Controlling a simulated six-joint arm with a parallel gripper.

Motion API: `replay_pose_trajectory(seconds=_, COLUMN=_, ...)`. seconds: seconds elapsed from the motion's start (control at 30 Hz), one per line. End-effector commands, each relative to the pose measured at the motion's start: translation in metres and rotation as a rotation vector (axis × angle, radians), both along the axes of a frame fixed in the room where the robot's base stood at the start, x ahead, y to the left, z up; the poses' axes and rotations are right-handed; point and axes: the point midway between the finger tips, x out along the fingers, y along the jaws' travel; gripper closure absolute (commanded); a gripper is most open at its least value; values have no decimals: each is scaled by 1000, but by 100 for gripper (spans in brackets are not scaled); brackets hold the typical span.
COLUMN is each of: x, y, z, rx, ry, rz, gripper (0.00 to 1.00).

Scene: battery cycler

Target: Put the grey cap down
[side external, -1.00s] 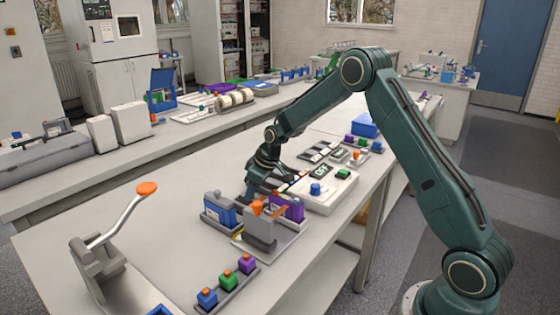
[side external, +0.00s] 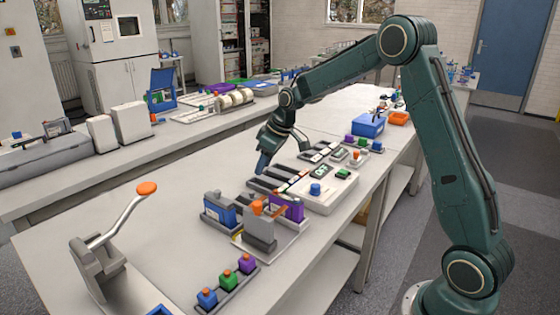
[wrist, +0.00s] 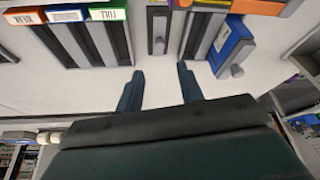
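My gripper (wrist: 161,85) is open, its two dark fingers apart with only bare pale bench between them in the wrist view. In the side view my gripper (side external: 264,164) hangs close above the far-left end of the dark slotted holders (side external: 287,174). I cannot pick out the grey cap with certainty. A small grey round piece (wrist: 158,46) sits at the near end of a dark holder in the wrist view. Another grey knob (wrist: 237,71) is on the end of a blue block (wrist: 231,45). Neither touches the fingers.
A grey clamp-like fixture with orange parts (side external: 260,226) stands between a blue block (side external: 220,211) and a purple block (side external: 290,207). A lever press (side external: 97,263) is at front left.

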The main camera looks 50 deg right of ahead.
Motion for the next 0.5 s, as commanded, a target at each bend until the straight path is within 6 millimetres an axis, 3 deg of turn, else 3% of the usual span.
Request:
replay_pose_trajectory(seconds=0.2, x=-6, y=-1, z=13, rx=0, ry=0, rz=0, gripper=63)
replay_pose_trajectory(seconds=0.5, x=-6, y=-2, z=14, rx=0, ry=0, rz=1, gripper=63)
